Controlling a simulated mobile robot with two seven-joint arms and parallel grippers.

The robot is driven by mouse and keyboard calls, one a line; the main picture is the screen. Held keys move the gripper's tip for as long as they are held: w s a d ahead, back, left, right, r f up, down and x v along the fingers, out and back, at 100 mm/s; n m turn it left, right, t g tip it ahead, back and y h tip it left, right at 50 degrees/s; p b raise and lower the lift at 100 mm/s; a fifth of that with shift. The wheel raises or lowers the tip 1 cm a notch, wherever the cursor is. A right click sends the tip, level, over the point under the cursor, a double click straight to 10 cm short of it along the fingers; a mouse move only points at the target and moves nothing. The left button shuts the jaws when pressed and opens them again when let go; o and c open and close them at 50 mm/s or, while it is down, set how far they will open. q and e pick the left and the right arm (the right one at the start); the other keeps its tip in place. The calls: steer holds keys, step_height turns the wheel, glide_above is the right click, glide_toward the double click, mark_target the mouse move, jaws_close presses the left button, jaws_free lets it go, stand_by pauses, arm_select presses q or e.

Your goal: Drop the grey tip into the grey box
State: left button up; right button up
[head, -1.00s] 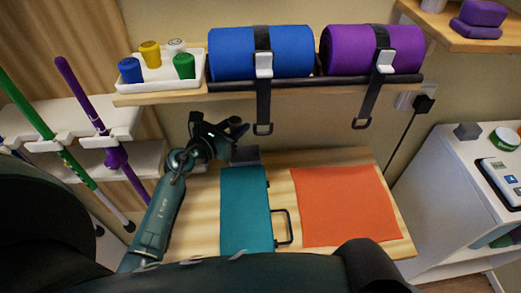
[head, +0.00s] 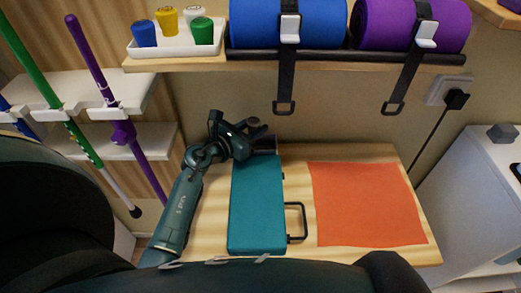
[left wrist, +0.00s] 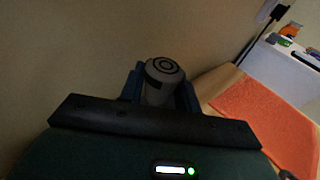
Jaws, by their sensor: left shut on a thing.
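My left gripper (head: 258,130) is shut on the grey tip (left wrist: 164,78), a short grey cylinder with dark rings on its end, held between the two fingers in the left wrist view. In the head view the tip cannot be made out at the gripper. My right gripper is not in view.
The teal case (head: 257,205) with a black handle and an orange cloth (head: 367,203) lie on the table (head: 300,152). A shelf above holds a white tray (head: 176,47) with several coloured tips, and blue and purple rolls with hanging straps. A grey block (head: 503,133) stands on the right cabinet.

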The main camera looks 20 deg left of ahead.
arm_select(q)
steer(key=o, duration=1.2)
steer(key=shift+c, duration=0.2)
steer(key=shift+s, duration=0.1)
steer(key=b+v, duration=0.1)
steer(key=v, duration=1.2)
steer(key=shift+a, duration=0.1)
